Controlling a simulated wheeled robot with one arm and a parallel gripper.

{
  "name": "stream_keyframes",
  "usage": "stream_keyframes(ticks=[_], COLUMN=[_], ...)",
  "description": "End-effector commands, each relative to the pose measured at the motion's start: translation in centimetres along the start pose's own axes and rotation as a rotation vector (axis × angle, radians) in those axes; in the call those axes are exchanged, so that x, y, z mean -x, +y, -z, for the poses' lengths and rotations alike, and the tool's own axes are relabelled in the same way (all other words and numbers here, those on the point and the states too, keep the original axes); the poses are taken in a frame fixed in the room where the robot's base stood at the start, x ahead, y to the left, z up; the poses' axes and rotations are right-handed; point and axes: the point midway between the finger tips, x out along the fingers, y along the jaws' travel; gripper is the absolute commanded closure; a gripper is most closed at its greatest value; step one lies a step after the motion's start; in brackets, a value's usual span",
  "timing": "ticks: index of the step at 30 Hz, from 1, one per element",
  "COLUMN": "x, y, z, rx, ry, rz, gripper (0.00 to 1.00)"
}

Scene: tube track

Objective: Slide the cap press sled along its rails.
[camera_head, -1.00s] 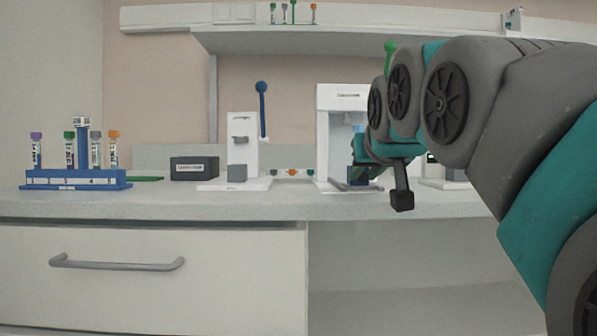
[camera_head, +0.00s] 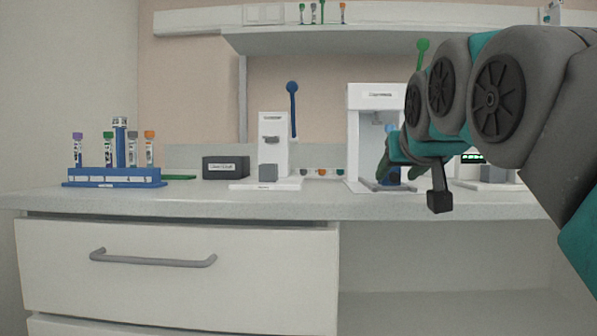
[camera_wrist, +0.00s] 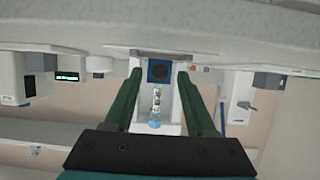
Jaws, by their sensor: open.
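The white cap press (camera_head: 375,92) stands on the counter right of centre. A dark blue block, which looks like its sled (camera_head: 391,176), sits low at its front, partly hidden by my gripper (camera_head: 397,162). In the wrist view, which is upside down, the sled (camera_wrist: 160,72) shows its square face with a dark round mark. A labelled tube with a blue cap (camera_wrist: 154,124) appears to stand in it. My gripper (camera_wrist: 160,74) is open, one green finger on each side of the sled. Gaps show between fingers and sled; contact is not visible.
Left on the counter are a blue tube rack (camera_head: 115,178), a dark box (camera_head: 226,167) and a white device with a blue lever (camera_head: 273,145). Another device with a green display (camera_head: 473,158) stands right. A shelf (camera_head: 380,40) hangs above. A drawer (camera_head: 180,270) is below.

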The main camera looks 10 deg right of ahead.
Motion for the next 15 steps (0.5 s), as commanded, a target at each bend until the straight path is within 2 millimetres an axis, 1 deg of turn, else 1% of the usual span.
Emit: stream_keyframes(ticks=[5,12,15], x=[2.0,6.0,7.1], y=[0.0,0.0,0.0], z=[0.2,0.2,0.1], rx=[0.0,0.0,0.0], ry=[0.002,0.004,0.003], rz=[0.0,0.001,0.001], gripper=[0.44,0.44,0.44])
